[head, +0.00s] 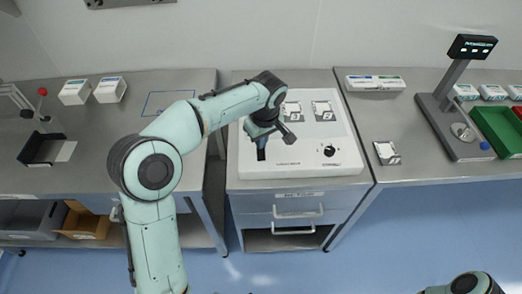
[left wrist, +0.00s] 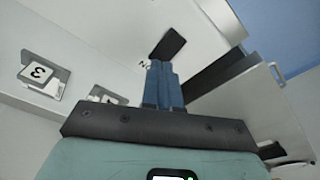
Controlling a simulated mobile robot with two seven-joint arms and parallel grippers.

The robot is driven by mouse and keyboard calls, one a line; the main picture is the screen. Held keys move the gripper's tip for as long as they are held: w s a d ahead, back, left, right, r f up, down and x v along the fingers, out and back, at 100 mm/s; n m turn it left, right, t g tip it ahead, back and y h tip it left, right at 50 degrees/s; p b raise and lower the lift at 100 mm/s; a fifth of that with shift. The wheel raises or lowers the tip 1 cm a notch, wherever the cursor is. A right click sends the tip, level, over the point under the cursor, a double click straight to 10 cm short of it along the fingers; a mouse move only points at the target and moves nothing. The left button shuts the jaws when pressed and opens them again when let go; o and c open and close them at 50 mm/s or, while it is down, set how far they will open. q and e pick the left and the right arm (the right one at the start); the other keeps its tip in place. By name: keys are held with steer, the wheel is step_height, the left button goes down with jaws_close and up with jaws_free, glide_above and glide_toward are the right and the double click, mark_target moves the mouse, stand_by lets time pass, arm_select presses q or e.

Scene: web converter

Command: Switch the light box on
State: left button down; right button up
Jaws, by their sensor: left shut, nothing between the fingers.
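The light box (head: 300,166) is a low white box on the middle cabinet, with a dark knob (head: 329,151) at its front right. My left gripper (head: 261,155) points down over the left front part of the box, its blue fingers shut and empty. In the left wrist view the closed fingers (left wrist: 160,70) end right beside a black rectangular switch (left wrist: 169,42) on the white surface, with small lettering next to it. I cannot tell whether they touch it. In the head view my gripper hides that spot. My right gripper is out of view.
Two small plates (head: 291,111) (head: 323,110) lie on the box's top. Another plate (head: 386,153) lies on the right bench, near a scale with a display (head: 473,46) and a green tray (head: 499,130). White boxes (head: 75,92) stand on the left bench. Drawers (head: 297,211) are below.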

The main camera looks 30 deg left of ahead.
arm_select(q)
steer(key=shift+w+r+p, duration=0.1)
steer(key=shift+r+p, duration=1.1)
steer(key=shift+r, duration=1.5)
steer(key=shift+f, duration=0.1)
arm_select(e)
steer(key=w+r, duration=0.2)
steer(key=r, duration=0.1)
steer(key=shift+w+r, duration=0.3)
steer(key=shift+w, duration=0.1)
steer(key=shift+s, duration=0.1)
